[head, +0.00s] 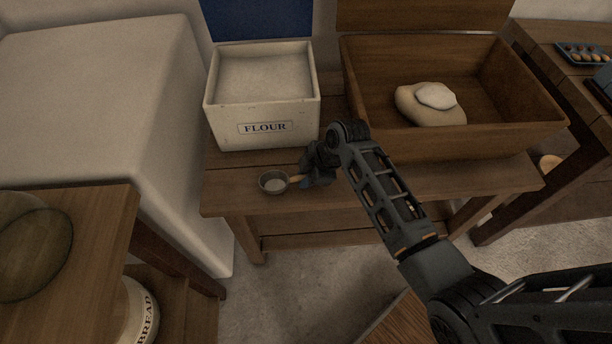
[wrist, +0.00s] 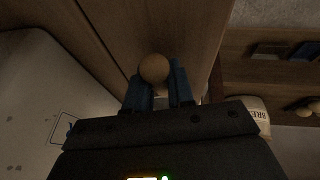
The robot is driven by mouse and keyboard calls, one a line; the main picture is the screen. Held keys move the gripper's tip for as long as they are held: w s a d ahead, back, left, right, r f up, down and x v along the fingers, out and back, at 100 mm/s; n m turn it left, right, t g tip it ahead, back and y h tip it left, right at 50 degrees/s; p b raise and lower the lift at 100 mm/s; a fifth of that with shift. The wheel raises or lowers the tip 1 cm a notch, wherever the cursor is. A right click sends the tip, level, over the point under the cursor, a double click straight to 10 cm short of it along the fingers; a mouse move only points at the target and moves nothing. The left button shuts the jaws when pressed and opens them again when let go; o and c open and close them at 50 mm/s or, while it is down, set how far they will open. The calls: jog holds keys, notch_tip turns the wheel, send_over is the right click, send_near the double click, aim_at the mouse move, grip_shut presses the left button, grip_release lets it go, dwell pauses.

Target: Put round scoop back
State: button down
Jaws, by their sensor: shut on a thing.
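The round scoop (head: 272,183) is a small dark metal cup with a light wooden handle. It is over the front strip of the wooden bench (head: 226,190), below the white flour bin (head: 264,107). My gripper (head: 309,176) is shut on the handle from the right. I cannot tell whether the cup touches the bench top. In the wrist view the round wooden end of the scoop's handle (wrist: 153,68) shows between the blue fingertips of my gripper (wrist: 160,88). The cup is hidden there.
A wooden trough (head: 480,140) with dough (head: 412,105) stands right of the flour bin. A large white block (head: 90,90) is at the left. A wooden table (head: 105,235) with a glass dish is front left. A bread crock (head: 143,312) sits below it.

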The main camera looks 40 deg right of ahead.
jog(key=shift+f, duration=0.2)
jog(key=c, duration=1)
grip_release()
jog(key=shift+r, duration=0.1)
jog(key=p+v, duration=0.1)
jog(key=v, duration=1.1)
